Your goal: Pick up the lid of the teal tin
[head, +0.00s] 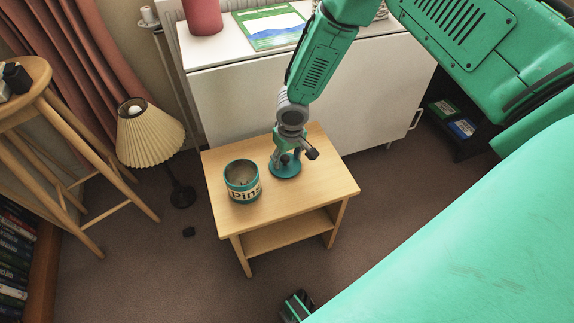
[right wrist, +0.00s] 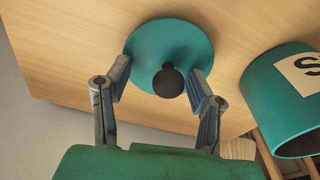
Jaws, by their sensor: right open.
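The teal lid (head: 285,168), a round disc with a dark knob, lies on the small wooden table beside the open teal tin (head: 243,182), which has a cream label. My right gripper (head: 289,157) is open directly over the lid and partly covers it. In the right wrist view the lid (right wrist: 150,48) lies between and beyond the spread fingers of my right gripper (right wrist: 160,78), with its black knob (right wrist: 168,82) between the tips. I cannot tell whether the fingers touch the lid. The tin (right wrist: 275,100) shows at the right there. My left gripper is not in view.
The table (head: 325,185) has bare wood to the right of the lid. A white cabinet (head: 240,100) stands close behind it. A pleated lamp (head: 150,138) and a wooden stool (head: 40,105) stand to the left.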

